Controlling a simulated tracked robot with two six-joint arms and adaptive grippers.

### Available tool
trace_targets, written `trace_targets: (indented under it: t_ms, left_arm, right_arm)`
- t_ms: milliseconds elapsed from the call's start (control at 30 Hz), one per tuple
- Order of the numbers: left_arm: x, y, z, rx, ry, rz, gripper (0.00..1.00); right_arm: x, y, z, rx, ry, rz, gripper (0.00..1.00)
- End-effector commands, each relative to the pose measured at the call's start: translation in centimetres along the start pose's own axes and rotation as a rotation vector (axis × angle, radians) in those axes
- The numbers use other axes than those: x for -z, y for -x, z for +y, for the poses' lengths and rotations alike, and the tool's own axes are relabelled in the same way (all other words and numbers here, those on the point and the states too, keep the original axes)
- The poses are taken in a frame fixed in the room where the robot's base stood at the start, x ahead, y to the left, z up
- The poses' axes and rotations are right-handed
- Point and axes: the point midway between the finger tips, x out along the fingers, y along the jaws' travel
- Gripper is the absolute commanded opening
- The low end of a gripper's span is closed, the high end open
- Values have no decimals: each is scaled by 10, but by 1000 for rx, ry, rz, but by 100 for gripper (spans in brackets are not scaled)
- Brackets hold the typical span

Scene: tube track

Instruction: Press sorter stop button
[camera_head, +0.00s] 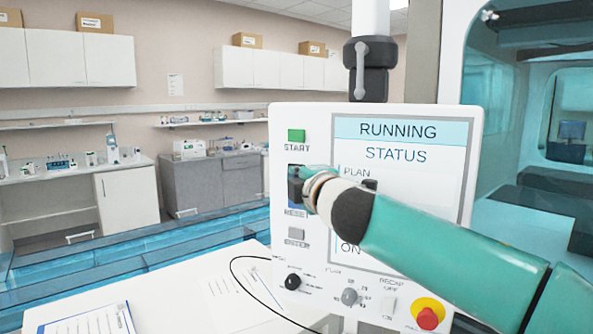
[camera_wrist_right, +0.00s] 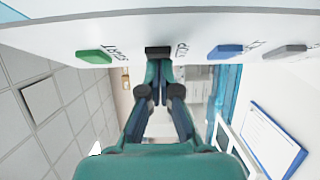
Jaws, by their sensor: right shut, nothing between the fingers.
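The control panel (camera_head: 403,186) stands upright, with a column of buttons down its left side. The green START button (camera_head: 297,136) is at the top, the blue RESET button (camera_head: 297,204) lower down. Between them my right gripper (camera_head: 296,184) covers the panel in the head view. In the right wrist view a dark button (camera_wrist_right: 158,52), the stop button by its place, sits between the green button (camera_wrist_right: 95,56) and blue button (camera_wrist_right: 225,51). My shut, empty right fingertips (camera_wrist_right: 160,66) are right at its face; whether they touch it I cannot tell. My left gripper is not in view.
The panel's screen reads RUNNING (camera_head: 398,131). A grey button (camera_head: 296,234) sits below the blue one. Knobs (camera_head: 349,296) and a red emergency button on yellow (camera_head: 428,316) are along the bottom. A clipboard (camera_head: 90,321) lies on the white table.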

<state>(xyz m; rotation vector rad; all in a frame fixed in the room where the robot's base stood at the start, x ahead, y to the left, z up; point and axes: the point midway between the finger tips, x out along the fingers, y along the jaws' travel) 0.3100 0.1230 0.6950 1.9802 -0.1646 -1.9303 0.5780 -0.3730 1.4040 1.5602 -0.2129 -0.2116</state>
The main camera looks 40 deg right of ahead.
Motion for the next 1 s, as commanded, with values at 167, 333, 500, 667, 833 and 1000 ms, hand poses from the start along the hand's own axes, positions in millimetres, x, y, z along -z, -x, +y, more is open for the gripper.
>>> trace_targets:
  t_ms: [167,333,500,667,833,1000]
  left_arm:
    - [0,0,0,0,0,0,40]
    - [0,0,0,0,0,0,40]
    - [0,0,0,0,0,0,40]
    - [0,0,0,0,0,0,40]
    - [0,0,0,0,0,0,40]
    - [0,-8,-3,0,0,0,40]
  right_arm:
    - [-1,0,0,0,0,0,0]
    - [-2,-2,0,0,0,-1,0]
    - [-14,-13,0,2,-1,-5,0]
    - [-15,-12,0,1,0,-6,0]
    - [-15,-11,0,1,0,-9,0]
    - [-6,-4,-2,-1,0,-6,0]
